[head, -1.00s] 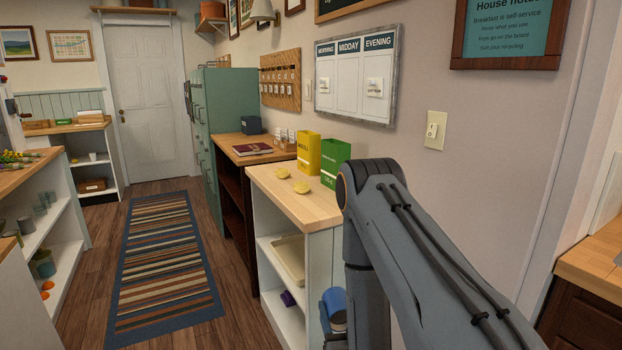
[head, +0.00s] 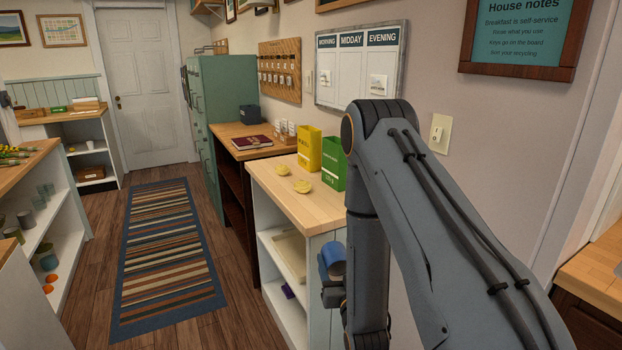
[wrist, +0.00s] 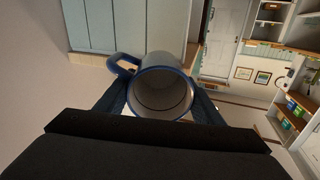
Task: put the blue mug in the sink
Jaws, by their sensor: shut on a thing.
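The blue mug (head: 333,261) is held beside the right end of the white shelf unit, partly hidden by my arm in the head view. In the wrist view the mug (wrist: 162,88) shows its open mouth with a blue rim and pale inside, its handle to the left. My gripper (wrist: 160,106) is shut on the mug, with a finger on either side. In the head view my gripper (head: 333,288) is mostly hidden behind my arm. I see no sink in either view.
The shelf unit's wooden top (head: 290,200) bears a yellow box (head: 309,150), a green box (head: 333,164) and two yellow items. A striped rug (head: 168,255) lies on open floor to the left. A wooden counter (head: 592,275) stands at the right edge.

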